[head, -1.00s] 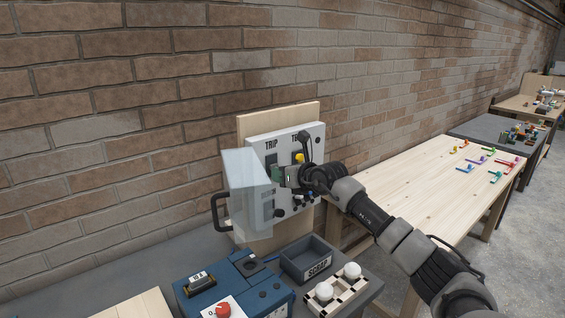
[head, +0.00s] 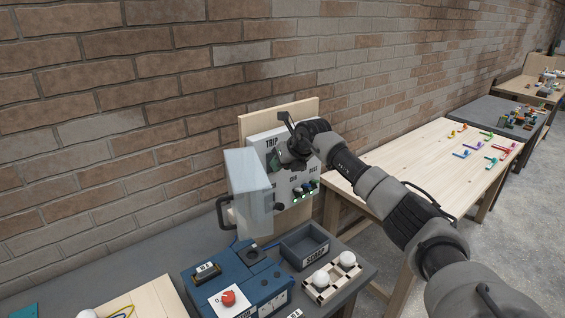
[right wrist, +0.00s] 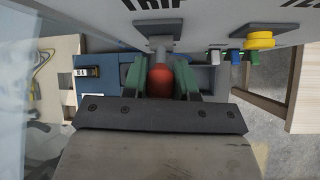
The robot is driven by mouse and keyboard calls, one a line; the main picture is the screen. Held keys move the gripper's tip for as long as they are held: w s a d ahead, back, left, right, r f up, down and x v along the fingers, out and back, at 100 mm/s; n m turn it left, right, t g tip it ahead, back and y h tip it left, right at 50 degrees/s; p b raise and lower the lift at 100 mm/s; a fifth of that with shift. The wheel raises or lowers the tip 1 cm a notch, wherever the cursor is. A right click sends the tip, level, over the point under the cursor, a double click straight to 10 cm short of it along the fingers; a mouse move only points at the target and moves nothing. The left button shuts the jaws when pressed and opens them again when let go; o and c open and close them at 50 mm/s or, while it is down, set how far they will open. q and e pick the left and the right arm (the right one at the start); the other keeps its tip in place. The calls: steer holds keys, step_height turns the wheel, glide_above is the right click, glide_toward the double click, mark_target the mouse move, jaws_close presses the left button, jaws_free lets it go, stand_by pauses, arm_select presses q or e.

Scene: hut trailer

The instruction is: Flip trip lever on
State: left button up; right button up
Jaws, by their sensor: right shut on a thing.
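The white switch panel (head: 291,190) is fixed to a wooden board against the brick wall, with the label TRIP at its top left. In the right wrist view, the trip lever (right wrist: 160,80) has a grey shaft and a red-orange knob and sticks out from the panel beside that label. My right gripper (right wrist: 160,86) is shut on the knob, one green finger on each side. In the head view, my right gripper (head: 280,160) is at the panel's upper part and hides the lever. My left gripper is not in view.
A clear cover (head: 250,195) with a dark handle stands swung open at the panel's left. A yellow button (right wrist: 260,41) lies right of the lever. Below are a blue box (head: 228,277), a dark scrap tray (head: 305,246) and a white-knobbed rack (head: 332,283).

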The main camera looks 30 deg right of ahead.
stand_by(0.3)
steer(key=o, duration=0.9)
steer(key=b+v, duration=0.5)
steer(key=v, duration=0.5)
steer(key=shift+s+r, duration=0.15)
steer(key=shift+r, duration=0.2)
